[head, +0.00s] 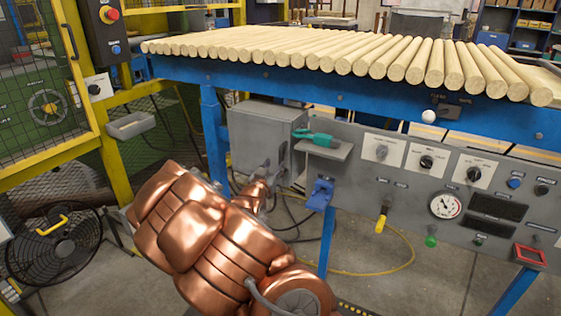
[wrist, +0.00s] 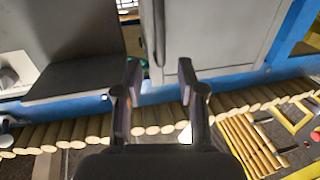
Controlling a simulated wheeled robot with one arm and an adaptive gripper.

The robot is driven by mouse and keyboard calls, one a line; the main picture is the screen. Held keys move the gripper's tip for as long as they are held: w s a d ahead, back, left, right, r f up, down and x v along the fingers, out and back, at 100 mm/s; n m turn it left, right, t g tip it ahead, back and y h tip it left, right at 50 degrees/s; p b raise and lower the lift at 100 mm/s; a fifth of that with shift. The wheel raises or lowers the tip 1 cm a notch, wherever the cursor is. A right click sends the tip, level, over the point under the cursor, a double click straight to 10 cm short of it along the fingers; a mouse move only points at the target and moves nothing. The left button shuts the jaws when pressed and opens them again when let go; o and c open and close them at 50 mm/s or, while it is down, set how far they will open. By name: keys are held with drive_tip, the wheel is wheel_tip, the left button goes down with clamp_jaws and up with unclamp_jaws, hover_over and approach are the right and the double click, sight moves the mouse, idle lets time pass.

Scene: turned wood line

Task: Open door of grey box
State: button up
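The grey box (head: 262,128) hangs below the blue table edge in the head view, its door facing my arm. My gripper (head: 274,164) is in front of the box's lower right part, partly hidden by my copper arm. In the wrist view the grey box (wrist: 215,35) fills the upper right, and its door looks shut. My gripper (wrist: 160,86) shows two dark fingers spread apart with nothing between them. A thin dark upright part, possibly a handle, shows at the box's left edge, beyond the fingertips. I cannot tell whether the fingers touch it.
A small grey shelf (head: 324,148) with a teal tool (head: 314,136) sits right of the box. A blue holder (head: 320,194) hangs below it. A control panel (head: 450,185) extends right. Wooden rods (head: 330,50) lie on top. A yellow guard frame (head: 118,165) stands left.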

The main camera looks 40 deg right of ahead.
sight(280, 156)
drive_tip(key=shift+b+x, duration=0.4)
drive_tip(key=shift+x, duration=3.3)
drive_tip(key=shift+c, duration=0.2)
clamp_jaws()
